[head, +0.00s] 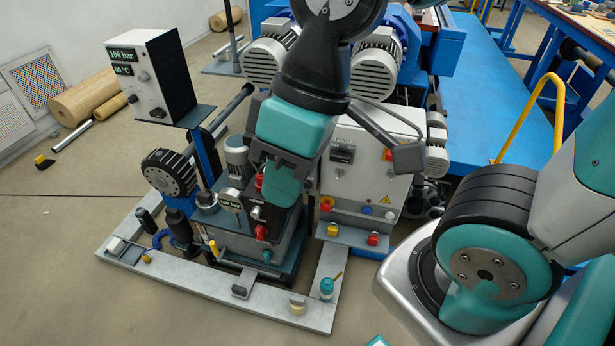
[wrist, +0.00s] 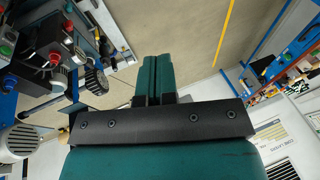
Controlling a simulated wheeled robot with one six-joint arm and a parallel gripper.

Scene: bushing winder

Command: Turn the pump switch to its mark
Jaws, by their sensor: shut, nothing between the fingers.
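The pump switch (head: 342,154) is a dark rotary switch under a PUMP label on the upper left of the white cabinet's front in the head view. Its exact angle and its mark are too small to read. My gripper (head: 282,196) points down in front of the hydraulic unit, left of the switch in the picture and apart from it. Its teal fingers are together and empty; they also show shut in the wrist view (wrist: 156,78). The switch is not clearly visible in the wrist view.
The white cabinet (head: 365,188) also carries a red switch (head: 388,155) and lower buttons. The hydraulic unit (head: 231,245) stands on a grey frame (head: 190,281) left of it. A display box (head: 150,78) is further left. A yellow rail (head: 556,105) rises at right.

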